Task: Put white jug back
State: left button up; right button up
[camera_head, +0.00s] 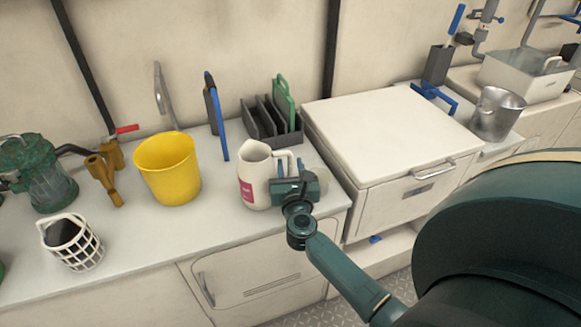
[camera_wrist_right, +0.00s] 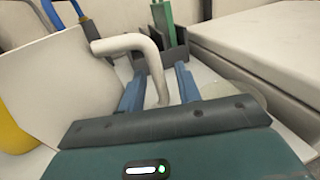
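The white jug (camera_head: 254,178) stands upright on the counter (camera_head: 130,235), with a pink label on its front and its handle toward the right. In the right wrist view the jug (camera_wrist_right: 55,90) fills the left side. Its handle (camera_wrist_right: 154,62) passes between the two blue fingers. My right gripper (camera_head: 290,167) is at the handle side of the jug. Its fingers stand apart on either side of the handle, with visible gaps, so it is open. My left gripper is not in view.
A yellow bucket (camera_head: 168,170) stands left of the jug. A dark rack (camera_head: 268,125) with a green board is behind it. A white-lidded cabinet (camera_head: 385,135) rises close on the right. A white basket (camera_head: 72,243) and a green lantern (camera_head: 40,172) are farther left.

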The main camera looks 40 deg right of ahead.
jog(key=shift+r, duration=0.15)
jog(key=shift+s+a, duration=0.1)
jog(key=shift+s, duration=0.05)
jog(key=v, duration=1.1)
jog(key=s+a+r+n+t+y, duration=0.1)
jog(key=s+a+n+y, duration=0.35)
jog(key=n, duration=0.95)
jog(key=s+a+r+n+t+y, duration=0.1)
jog(key=a+n+y, duration=0.65)
jog(key=n, duration=0.55)
jog(key=s+a+f+n+g+y, duration=0.1)
jog(key=s+a+f+n+g, duration=0.2)
jog(key=n, duration=1.3)
jog(key=s+f+g, duration=0.2)
jog(key=s+f, duration=0.1)
jog(key=shift+a+n, duration=0.4)
jog(key=shift+s, duration=0.1)
